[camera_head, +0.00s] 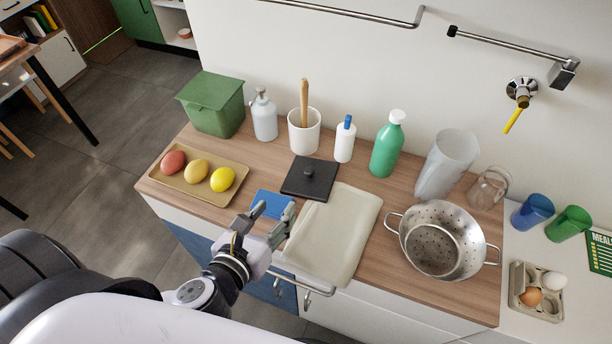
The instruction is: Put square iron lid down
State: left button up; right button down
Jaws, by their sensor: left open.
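The square iron lid (311,177) is dark, flat and has a small round knob on top. It lies on the wooden counter (390,268), right by the upper left corner of a folded cream cloth (334,232). My left gripper (273,215) is in front of the lid, at the counter's front edge. Its fingers are spread, with nothing held between them, and it is apart from the lid. A blue sponge-like block (271,203) lies just beyond the fingers and is partly hidden by them. My right gripper does not show.
A tan tray (163,186) with several coloured fruits is on the left. Behind the lid stand a white crock (304,139), a white bottle (344,143) and a green bottle (387,148). A steel colander (442,240) is on the right. A metal rail (303,284) runs along the counter front.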

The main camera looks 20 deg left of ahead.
pick_arm(q)
jog(key=b, duration=0.2)
send_near(310, 169)
jog(key=shift+w+a+f+p, duration=0.2)
jog(key=shift+w+p, duration=0.45)
jog(key=shift+p, duration=0.2)
jog(key=shift+p+x, duration=0.4)
jog(key=shift+x, duration=2.65)
jog(key=shift+d+f, duration=0.1)
jog(key=shift+f, duration=0.05)
jog(key=shift+s, duration=0.1)
jog(key=shift+c, duration=0.3)
grip_shut()
